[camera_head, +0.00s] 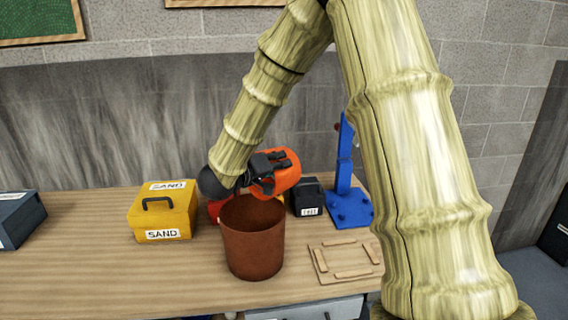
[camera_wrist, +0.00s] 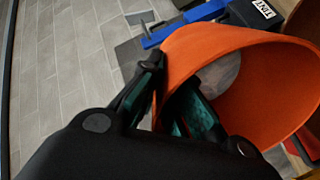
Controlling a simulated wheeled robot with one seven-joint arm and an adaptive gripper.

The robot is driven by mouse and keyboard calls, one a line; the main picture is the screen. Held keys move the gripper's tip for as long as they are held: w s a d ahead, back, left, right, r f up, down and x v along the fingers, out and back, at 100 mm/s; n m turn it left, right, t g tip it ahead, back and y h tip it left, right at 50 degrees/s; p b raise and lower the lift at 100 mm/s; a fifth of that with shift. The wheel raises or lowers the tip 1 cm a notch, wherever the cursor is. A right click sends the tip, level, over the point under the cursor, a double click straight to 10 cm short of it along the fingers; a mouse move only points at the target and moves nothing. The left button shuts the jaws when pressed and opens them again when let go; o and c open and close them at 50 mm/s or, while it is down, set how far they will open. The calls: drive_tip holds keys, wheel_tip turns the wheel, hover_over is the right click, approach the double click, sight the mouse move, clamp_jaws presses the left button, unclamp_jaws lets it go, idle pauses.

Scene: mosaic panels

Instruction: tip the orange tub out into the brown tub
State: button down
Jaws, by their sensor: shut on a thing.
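The orange tub (camera_head: 286,171) is in my gripper (camera_head: 264,170), held above the back rim of the brown tub and tilted onto its side. In the wrist view the orange tub (camera_wrist: 190,48) fills the right side; one finger of my gripper (camera_wrist: 170,95) is outside its wall and the other shows inside. A pale grey patch shows inside the tub; I cannot tell if it is contents. The brown tub (camera_head: 252,245) stands upright on the table, its open mouth facing up. Its floor is hidden.
A yellow sand box (camera_head: 163,212) stands left of the brown tub, with a dark box (camera_head: 18,220) farther left. Behind and right are a small black labelled box (camera_head: 307,197) and a blue stand (camera_head: 347,190). A wooden frame (camera_head: 345,260) lies right. The table (camera_head: 90,275) is clear at front left.

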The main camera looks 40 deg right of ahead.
drive_tip(key=shift+s+a+f+t+h+b, duration=0.15)
drive_tip(key=shift+a+h+b, duration=0.65)
drive_tip(key=shift+a, duration=0.05)
drive_tip(key=shift+s+a+f+t+h+b, duration=0.1)
drive_tip(key=shift+a+f+t+h+b, duration=0.05)
drive_tip(key=shift+a+h+b, duration=0.65)
drive_tip(key=shift+s+a+r+h+b, duration=0.15)
drive_tip(key=shift+a+h+b, duration=0.4)
drive_tip(key=shift+a, duration=0.1)
drive_tip(key=shift+s+a+r+h+b, duration=0.1)
drive_tip(key=shift+a+h+b, duration=0.3)
drive_tip(key=shift+a+h, duration=0.2)
